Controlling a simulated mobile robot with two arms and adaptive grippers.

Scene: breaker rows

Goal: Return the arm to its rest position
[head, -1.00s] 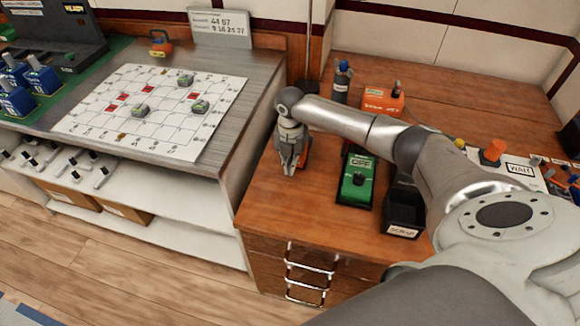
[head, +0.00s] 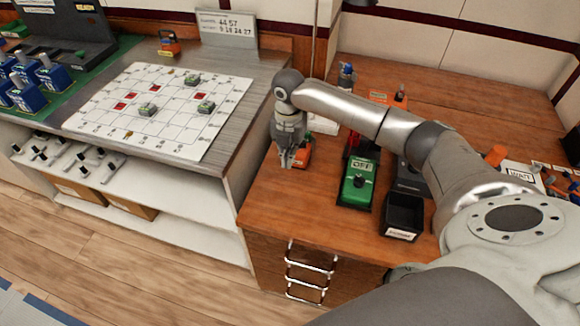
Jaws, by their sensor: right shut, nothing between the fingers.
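My right arm (head: 415,135) comes in from the lower right and reaches over the wooden desk (head: 275,215). My right gripper (head: 290,159) points down above the desk's left part, shut and empty. An orange object (head: 303,150) is partly hidden behind it; I cannot tell how far apart they are. My left gripper is not in view.
A green box marked OFF (head: 357,186) and a black bin (head: 402,216) stand on the desk. Left is a counter with a white grid sheet (head: 170,112), a sign (head: 228,28) and blue blocks (head: 52,76). A white shelf (head: 150,190) is below.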

